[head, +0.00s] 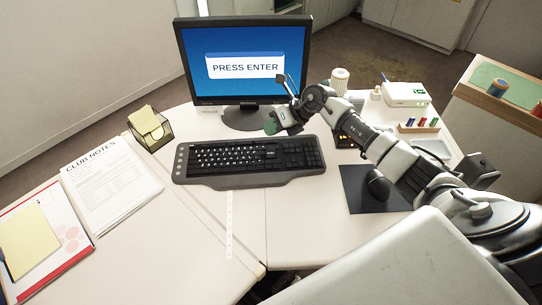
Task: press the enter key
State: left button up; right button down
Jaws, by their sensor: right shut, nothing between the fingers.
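The black keyboard (248,160) lies on the white desk, in front of the monitor (243,60). The monitor's blue screen reads "PRESS ENTER". My right arm comes in from the right, and its gripper (272,126) hangs above the back edge of the keyboard, right of its middle. The right gripper is shut and empty. The enter key is too small to pick out, and I cannot tell whether the gripper touches the keyboard. My left gripper is not in view.
A mouse (379,187) sits on a dark mat (357,195) right of the keyboard, under my right arm. A note holder (150,129) and "CLUB NOTES" papers (110,186) lie to the left. A white box (405,94) stands at the back right.

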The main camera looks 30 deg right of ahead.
aim_at(272, 152)
notch_tip(272, 152, down, 6)
jog(key=b, duration=0.3)
jog(key=shift+b, duration=0.4)
jog(key=shift+f, duration=0.1)
dwell(1.4)
jog(key=shift+f+b, duration=0.3)
jog(key=shift+f, duration=0.1)
jog(key=shift+f+b, duration=0.3)
jog(key=shift+f, duration=0.1)
dwell(0.5)
jog(key=shift+r, duration=0.15)
jog(key=shift+r+p, duration=0.65)
jog(key=shift+r, duration=0.05)
jog(key=shift+r, duration=0.1)
